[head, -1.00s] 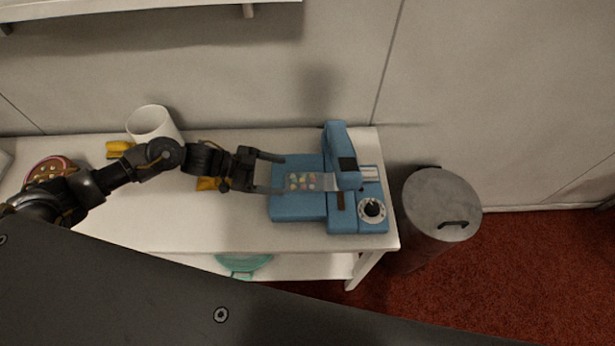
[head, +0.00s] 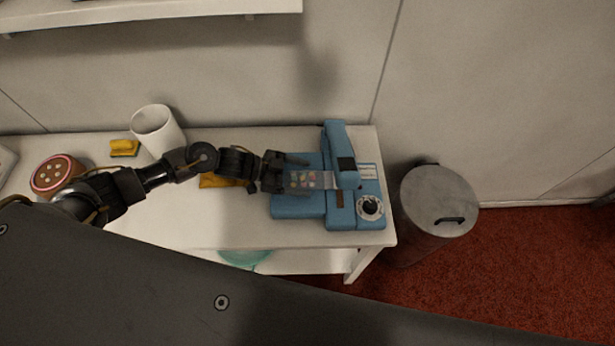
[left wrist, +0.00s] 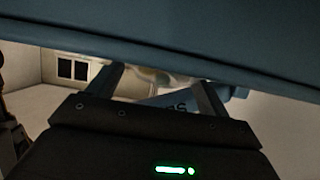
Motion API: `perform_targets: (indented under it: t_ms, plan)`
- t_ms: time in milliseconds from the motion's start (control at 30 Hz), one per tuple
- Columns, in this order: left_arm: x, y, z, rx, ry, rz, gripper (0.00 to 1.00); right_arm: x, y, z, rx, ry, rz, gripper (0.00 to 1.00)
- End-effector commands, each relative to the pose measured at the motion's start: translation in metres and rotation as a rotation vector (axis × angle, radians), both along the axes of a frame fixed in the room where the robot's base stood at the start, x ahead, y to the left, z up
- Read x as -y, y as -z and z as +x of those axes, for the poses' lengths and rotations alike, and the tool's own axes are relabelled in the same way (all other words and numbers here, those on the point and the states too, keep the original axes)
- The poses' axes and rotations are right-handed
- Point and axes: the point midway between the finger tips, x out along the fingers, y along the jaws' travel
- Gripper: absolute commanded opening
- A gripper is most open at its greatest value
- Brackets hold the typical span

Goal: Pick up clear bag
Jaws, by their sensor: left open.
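The clear bag (head: 308,180) holds several small coloured pieces and lies flat on the blue machine (head: 298,208), its right end at the machine's raised arm. My left gripper (head: 293,175) is open at the bag's left end. One finger is on the wall side of the bag and the other on the near side. In the left wrist view the two fingers (left wrist: 160,84) are apart, with a pale blurred shape between them; I cannot tell if they touch the bag. My right gripper is not in view.
The machine stands at the right end of a white table (head: 200,222). A white cup (head: 155,128), yellow blocks (head: 124,148) and a round brown cake-like thing (head: 52,175) are at the left. A grey bin (head: 438,205) stands right of the table. A shelf (head: 130,18) hangs above.

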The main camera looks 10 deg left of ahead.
Motion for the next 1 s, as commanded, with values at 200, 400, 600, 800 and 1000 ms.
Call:
perform_targets:
  t_ms: [200, 400, 600, 800, 1000]
  plan:
    - [0.000, 0.000, 0.000, 0.000, 0.000, 0.000, 0.53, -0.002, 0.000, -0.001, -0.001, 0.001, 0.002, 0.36]
    - [0.000, 0.000, 0.000, 0.000, 0.000, 0.000, 0.31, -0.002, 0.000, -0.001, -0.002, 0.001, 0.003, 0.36]
    - [0.000, 0.000, 0.000, 0.000, 0.000, 0.000, 0.27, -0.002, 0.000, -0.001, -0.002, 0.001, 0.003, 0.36]
    - [0.000, -0.004, 0.000, 0.000, 0.001, -0.001, 0.22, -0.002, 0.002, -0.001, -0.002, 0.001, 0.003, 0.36]
    - [0.000, -0.020, 0.000, 0.003, 0.001, -0.001, 0.22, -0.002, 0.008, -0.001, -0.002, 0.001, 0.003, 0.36]
